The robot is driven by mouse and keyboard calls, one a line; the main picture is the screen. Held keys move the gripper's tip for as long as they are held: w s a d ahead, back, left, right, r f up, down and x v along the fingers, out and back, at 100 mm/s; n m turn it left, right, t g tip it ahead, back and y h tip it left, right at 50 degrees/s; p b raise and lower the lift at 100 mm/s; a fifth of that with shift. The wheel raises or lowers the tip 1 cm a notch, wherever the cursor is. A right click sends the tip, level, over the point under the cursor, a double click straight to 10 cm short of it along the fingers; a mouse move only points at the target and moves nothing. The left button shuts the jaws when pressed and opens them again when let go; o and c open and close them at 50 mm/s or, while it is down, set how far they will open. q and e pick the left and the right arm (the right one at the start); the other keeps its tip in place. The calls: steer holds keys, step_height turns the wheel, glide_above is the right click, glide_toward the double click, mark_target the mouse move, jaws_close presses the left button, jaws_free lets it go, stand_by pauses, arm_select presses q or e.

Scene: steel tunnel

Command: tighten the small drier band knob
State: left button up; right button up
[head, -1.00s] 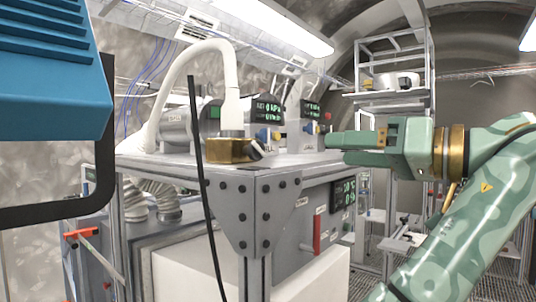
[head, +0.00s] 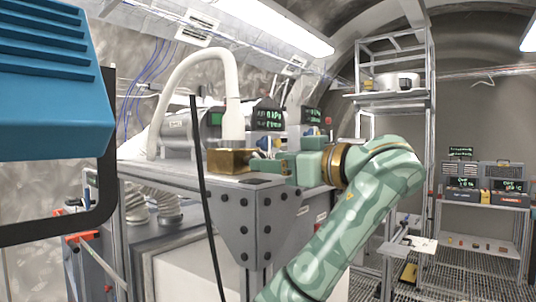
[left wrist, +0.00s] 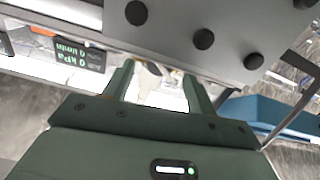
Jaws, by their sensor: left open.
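A brass fitting (head: 227,161) sits on the bench top (head: 165,170), with a white hose (head: 231,118) rising from it. The band knob is not clearly visible in the head view; my left gripper (head: 265,166) covers the fitting's right side, where a small grey part showed before. The left gripper is open, its fingers pointing left at the fitting's right side. In the left wrist view, the open fingers (left wrist: 158,88) have a pale wedge-shaped part (left wrist: 150,76) between or beyond them. I cannot tell whether they touch it. My right gripper is not in view.
A bolted grey corner plate (head: 252,220) stands below the bench edge. Green-digit displays (head: 269,119) stand behind the fitting. A blue ridged housing (head: 50,85) fills the upper left. A shelf rack (head: 391,97) stands at the back right.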

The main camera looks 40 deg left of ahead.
arm_select(q)
steer(key=shift+w+a, duration=0.1)
steer(key=shift+a, duration=0.95)
steer(key=c, duration=1)
steer(key=shift+m, duration=0.3)
steer(key=m, duration=0.3)
steer(key=shift+m, duration=1.9)
